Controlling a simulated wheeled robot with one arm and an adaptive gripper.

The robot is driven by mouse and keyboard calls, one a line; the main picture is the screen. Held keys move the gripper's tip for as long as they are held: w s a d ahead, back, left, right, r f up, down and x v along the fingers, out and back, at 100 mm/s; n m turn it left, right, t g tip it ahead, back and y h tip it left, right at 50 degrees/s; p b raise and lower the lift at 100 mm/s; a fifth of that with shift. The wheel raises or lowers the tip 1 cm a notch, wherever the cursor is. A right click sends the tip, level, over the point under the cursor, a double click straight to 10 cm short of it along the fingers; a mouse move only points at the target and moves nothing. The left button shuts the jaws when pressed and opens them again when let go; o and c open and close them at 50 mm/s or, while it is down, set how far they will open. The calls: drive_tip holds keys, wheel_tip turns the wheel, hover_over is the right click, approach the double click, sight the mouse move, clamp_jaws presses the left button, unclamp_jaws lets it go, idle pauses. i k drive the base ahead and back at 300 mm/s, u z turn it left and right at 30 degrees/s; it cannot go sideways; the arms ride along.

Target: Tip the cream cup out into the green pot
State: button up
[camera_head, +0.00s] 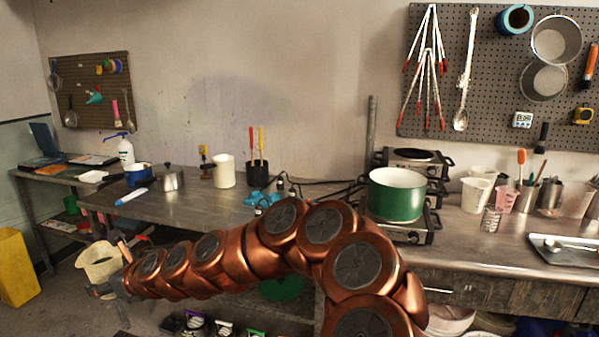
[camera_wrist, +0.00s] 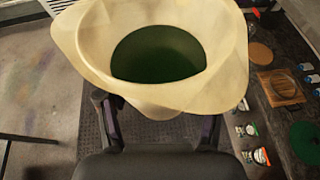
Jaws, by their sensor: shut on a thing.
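The cream cup (camera_head: 98,263) is at the far left in the head view, in front of the table and over the floor. My gripper (camera_head: 112,287) is shut on it. In the wrist view the cup (camera_wrist: 215,85) fills the upper middle, its flared mouth showing and dark green stuff inside. My dark fingers (camera_wrist: 158,128) are on either side of its lower part. The cup looks roughly upright in the head view. The green pot (camera_head: 396,203) stands on a burner at the right, far from the cup. Its pale inside shows, but its bottom is hidden.
My copper arm stretches across the front of the metal table (camera_head: 195,205). Several cups and tools crowd the counter right of the green pot. A yellow bin (camera_head: 17,267) stands at far left.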

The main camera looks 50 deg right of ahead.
sight(394, 193)
drive_tip(key=z, duration=0.45)
drive_tip(key=i, duration=0.4)
drive_tip(key=z, duration=1)
drive_tip(key=i, duration=0.45)
drive_tip(key=z, duration=0.5)
